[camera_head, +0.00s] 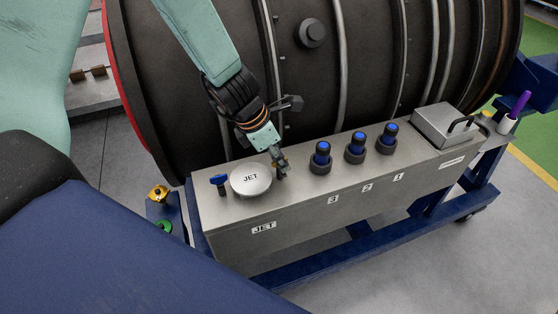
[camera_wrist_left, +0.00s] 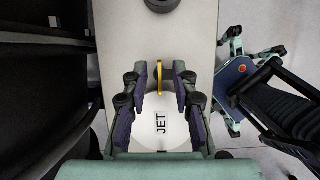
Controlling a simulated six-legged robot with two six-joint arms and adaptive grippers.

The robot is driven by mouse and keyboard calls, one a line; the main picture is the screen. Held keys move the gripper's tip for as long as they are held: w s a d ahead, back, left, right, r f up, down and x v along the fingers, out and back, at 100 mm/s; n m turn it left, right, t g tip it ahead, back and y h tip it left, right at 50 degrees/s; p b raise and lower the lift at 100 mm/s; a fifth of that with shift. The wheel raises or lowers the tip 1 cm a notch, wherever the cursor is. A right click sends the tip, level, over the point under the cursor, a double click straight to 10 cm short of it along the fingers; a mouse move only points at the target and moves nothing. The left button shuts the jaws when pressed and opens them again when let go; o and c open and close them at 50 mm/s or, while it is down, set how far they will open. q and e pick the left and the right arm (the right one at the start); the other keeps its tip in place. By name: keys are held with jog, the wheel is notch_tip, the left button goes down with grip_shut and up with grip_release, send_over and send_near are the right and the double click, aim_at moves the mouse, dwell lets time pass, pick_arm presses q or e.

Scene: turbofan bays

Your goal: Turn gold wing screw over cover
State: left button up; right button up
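The round pale cover marked JET (camera_head: 250,179) lies on top of the grey metal box (camera_head: 300,215). It also shows in the left wrist view (camera_wrist_left: 150,133). The gold wing screw (camera_wrist_left: 159,78) stands upright at the cover's edge in the left wrist view, between the two fingers of my left gripper (camera_wrist_left: 160,85). The fingers are open, with a gap on each side of the screw. In the head view my left gripper (camera_head: 280,165) hides the screw at the cover's right edge.
A blue wing screw (camera_head: 219,182) stands left of the cover. The large dark engine casing (camera_head: 370,60) rises close behind.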

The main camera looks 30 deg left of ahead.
pick_arm(q)
jog(key=shift+w+d, duration=0.1)
jog(key=shift+s+a, duration=0.3)
jog(key=shift+c, duration=0.6)
jog(key=shift+r, duration=0.1)
jog(key=shift+c, duration=0.7)
jog(key=shift+w+d, duration=0.2)
grip_shut()
